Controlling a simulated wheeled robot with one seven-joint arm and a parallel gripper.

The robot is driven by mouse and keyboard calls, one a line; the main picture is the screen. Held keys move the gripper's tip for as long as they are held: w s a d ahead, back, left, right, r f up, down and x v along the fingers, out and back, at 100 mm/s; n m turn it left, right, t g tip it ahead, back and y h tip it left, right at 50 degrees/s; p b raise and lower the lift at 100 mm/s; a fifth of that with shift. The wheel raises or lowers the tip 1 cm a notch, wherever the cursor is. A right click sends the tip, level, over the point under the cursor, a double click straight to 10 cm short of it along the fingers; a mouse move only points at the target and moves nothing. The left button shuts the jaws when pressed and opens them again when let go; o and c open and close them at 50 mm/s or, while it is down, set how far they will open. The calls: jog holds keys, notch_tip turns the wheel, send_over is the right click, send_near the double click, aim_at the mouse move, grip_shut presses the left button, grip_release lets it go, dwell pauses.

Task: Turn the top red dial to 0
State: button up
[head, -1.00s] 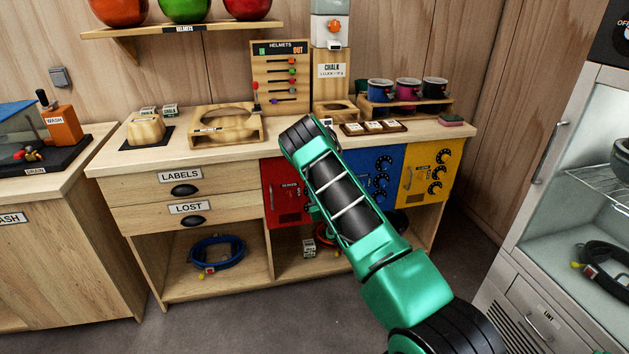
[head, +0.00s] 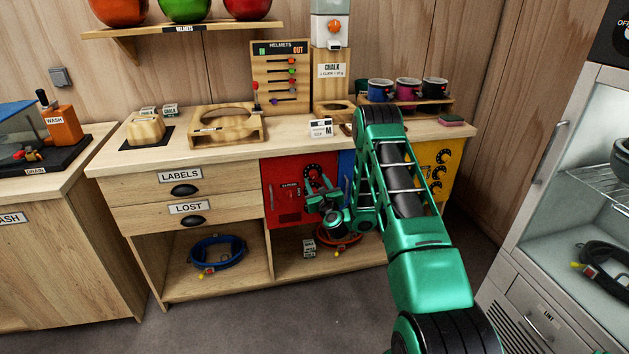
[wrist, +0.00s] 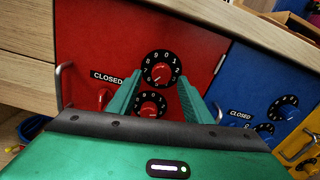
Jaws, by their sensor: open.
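The red door (head: 284,196) is on the front of the workbench. Its top dial (wrist: 161,70) is a black numbered ring with a red knob, with 0 near the top. The knob's white mark seems to point down and left, away from 0. The top dial also shows in the head view (head: 313,171). A second red dial (wrist: 152,105) sits just below it, partly hidden by my gripper. My gripper (wrist: 160,80) is open, its green fingers spread on either side of the dials. I cannot tell whether they touch the door.
A CLOSED label (wrist: 106,77) and a red knob (wrist: 104,97) are left of the dials. A metal handle (wrist: 63,86) is at the door's left. A blue door (wrist: 262,95) with its own dials is to the right, then a yellow door (head: 432,170). The wooden countertop juts above.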

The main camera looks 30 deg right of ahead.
aim_at(315, 176)
jog(key=shift+x, duration=1.65)
jog(key=shift+d+r, duration=0.1)
jog(key=c, duration=1.1)
jog(key=shift+o, duration=0.2)
jog(key=shift+d, duration=0.2)
jog(key=shift+a, duration=0.15)
